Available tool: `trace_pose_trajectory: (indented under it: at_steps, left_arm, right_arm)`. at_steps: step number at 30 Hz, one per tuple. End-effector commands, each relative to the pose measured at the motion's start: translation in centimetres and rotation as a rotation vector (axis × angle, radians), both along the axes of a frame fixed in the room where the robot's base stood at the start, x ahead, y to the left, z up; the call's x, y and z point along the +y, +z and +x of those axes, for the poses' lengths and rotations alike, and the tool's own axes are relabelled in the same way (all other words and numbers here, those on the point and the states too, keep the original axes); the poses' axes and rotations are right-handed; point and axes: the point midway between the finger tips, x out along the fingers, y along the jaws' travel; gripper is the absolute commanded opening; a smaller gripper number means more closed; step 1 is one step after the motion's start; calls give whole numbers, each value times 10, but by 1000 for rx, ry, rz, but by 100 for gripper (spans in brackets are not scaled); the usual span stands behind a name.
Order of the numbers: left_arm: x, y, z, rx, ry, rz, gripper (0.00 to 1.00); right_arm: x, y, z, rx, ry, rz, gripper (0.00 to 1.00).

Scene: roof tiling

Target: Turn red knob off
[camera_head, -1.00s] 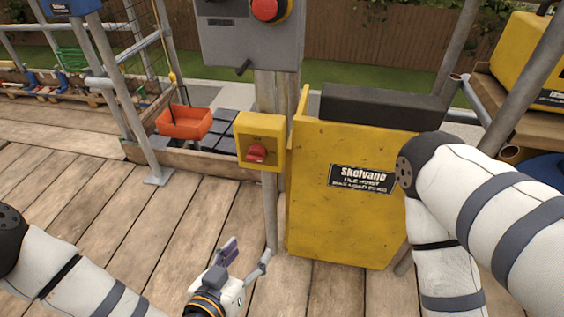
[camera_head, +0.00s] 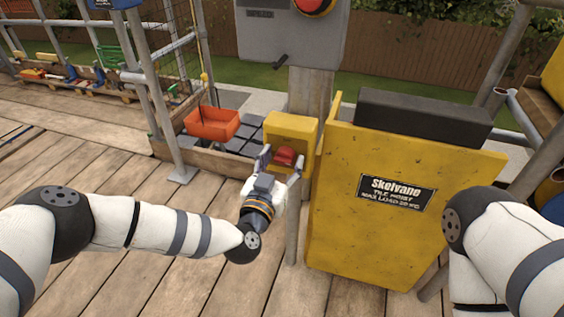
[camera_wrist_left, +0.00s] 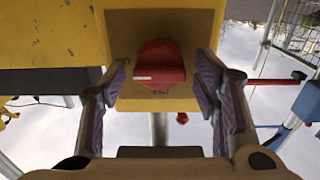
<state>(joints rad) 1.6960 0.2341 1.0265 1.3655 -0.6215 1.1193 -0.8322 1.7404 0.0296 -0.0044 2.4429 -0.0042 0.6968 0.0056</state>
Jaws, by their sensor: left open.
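The red knob (camera_head: 284,155) sits on the front of a small yellow switch box (camera_head: 291,128) on a post, left of the yellow hoist panel. My left gripper (camera_head: 279,160) is open at the box, with a finger to each side of the knob. In the left wrist view the knob (camera_wrist_left: 160,65) shows between the two open fingers (camera_wrist_left: 162,90), apart from both, with a pale mark on its left side. The yellow box (camera_wrist_left: 190,22) is behind it. My right gripper is out of view; only part of my right arm shows at the right.
The yellow hoist panel (camera_head: 340,230) with a black sign stands close to the right of the box. A grey control box (camera_head: 290,45) with a red button (camera_head: 315,3) is above. An orange tray (camera_head: 212,123) is at the left. Wooden decking (camera_head: 110,155) lies open at left.

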Motion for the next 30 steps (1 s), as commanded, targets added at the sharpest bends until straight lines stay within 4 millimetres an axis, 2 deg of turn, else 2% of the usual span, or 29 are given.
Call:
trace_pose_trajectory:
  at_steps: [3, 4, 9, 10, 20, 30]
  left_arm:
    - [0, 1, 0, 0, 0, 0, 56]
    - [0, 1, 0, 0, -1, 0, 52]
    - [0, 0, 0, 0, -1, 0, 13]
    - [0, 0, -1, 0, -1, 0, 9]
    - [0, -1, -1, 12, -1, -33, 9]
    - [1, -3, 0, 86, 0, -254, 9]
  right_arm:
    - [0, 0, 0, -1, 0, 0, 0]
    - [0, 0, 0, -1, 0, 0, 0]
    - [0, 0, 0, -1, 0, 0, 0]
    - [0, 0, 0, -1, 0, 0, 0]
    - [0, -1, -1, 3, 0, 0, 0]
    - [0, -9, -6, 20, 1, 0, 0]
